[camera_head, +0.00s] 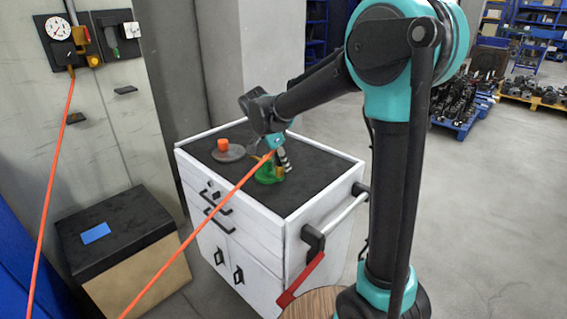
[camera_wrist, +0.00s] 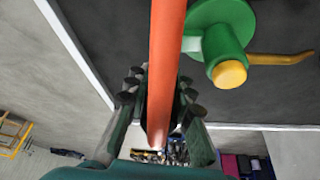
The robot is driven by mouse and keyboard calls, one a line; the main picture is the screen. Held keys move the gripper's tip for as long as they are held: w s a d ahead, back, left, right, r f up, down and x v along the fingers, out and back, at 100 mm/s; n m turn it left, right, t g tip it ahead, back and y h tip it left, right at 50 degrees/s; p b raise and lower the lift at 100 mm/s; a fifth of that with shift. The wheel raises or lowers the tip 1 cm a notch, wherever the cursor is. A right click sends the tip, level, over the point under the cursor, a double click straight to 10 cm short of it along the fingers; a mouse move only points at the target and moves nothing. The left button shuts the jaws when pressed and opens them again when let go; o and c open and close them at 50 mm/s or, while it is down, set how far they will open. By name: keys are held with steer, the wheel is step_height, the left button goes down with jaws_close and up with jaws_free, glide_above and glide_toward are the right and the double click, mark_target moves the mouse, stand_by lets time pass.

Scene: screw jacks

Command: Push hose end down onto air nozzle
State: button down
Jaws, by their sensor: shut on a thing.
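My gripper (camera_head: 280,156) is over the top of the white cabinet, its ribbed black fingers pointing down. In the wrist view my gripper (camera_wrist: 160,88) is shut on the orange hose (camera_wrist: 165,50), which runs between the finger pads. The hose (camera_head: 205,216) also stretches down and left from my gripper in the head view. A green fitting (camera_head: 266,175) stands on the cabinet top just below and beside my gripper. In the wrist view the green fitting (camera_wrist: 224,40) has a yellow round end (camera_wrist: 229,74) and a thin brass-coloured tube (camera_wrist: 280,58). I cannot tell whether the hose touches it.
The cabinet's dark top (camera_head: 310,176) is mostly clear. An orange piece (camera_head: 223,145) on a grey disc (camera_head: 229,154) stands at its back left. A black-topped box (camera_head: 118,228) is left of the cabinet. A gauge (camera_head: 59,29) hangs on the wall.

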steer(key=c, duration=1.2)
jaws_free()
